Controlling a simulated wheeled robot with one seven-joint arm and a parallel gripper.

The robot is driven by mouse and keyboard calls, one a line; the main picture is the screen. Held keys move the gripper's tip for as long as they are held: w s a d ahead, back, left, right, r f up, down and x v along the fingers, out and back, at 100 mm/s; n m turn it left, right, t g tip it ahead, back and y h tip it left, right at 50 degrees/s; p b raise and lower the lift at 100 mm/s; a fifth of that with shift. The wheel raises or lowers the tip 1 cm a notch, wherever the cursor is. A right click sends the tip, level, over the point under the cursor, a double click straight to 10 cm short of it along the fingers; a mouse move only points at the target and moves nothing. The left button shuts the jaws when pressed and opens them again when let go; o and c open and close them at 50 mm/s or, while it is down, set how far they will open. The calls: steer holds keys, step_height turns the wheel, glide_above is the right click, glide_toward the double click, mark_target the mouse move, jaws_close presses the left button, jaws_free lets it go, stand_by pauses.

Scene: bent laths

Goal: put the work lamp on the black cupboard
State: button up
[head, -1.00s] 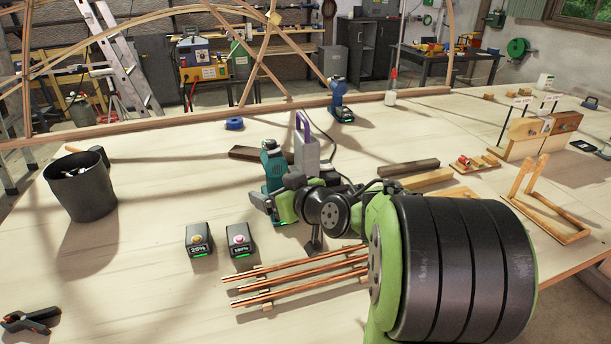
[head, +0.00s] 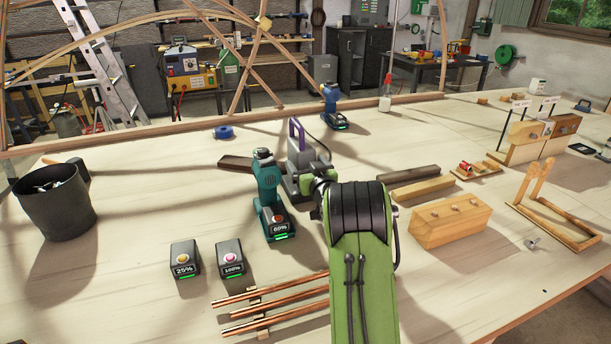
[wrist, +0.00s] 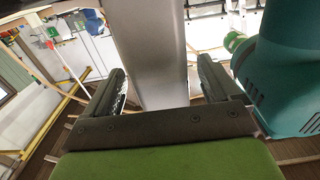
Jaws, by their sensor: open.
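A grey device with a purple top handle (head: 296,145), which looks like the work lamp, stands on the bench behind my arm. Its lower right side is hidden by my wrist. My gripper (head: 312,190) is right in front of it, its fingers mostly hidden in the head view. In the wrist view my gripper (wrist: 160,80) is open, with a finger on each side of the grey body (wrist: 157,45); I cannot tell whether they touch it. The black cupboard (head: 345,52) stands on the floor beyond the bench, by the back wall.
Charger blocks (head: 185,259), copper rods (head: 265,308) and a wooden block (head: 450,221) lie nearer. A bent-lath frame (head: 200,128) spans the bench's far side.

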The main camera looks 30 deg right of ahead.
steer(key=x, duration=0.3)
steer(key=shift+w, duration=0.15)
jaws_close()
steer(key=shift+r, duration=0.2)
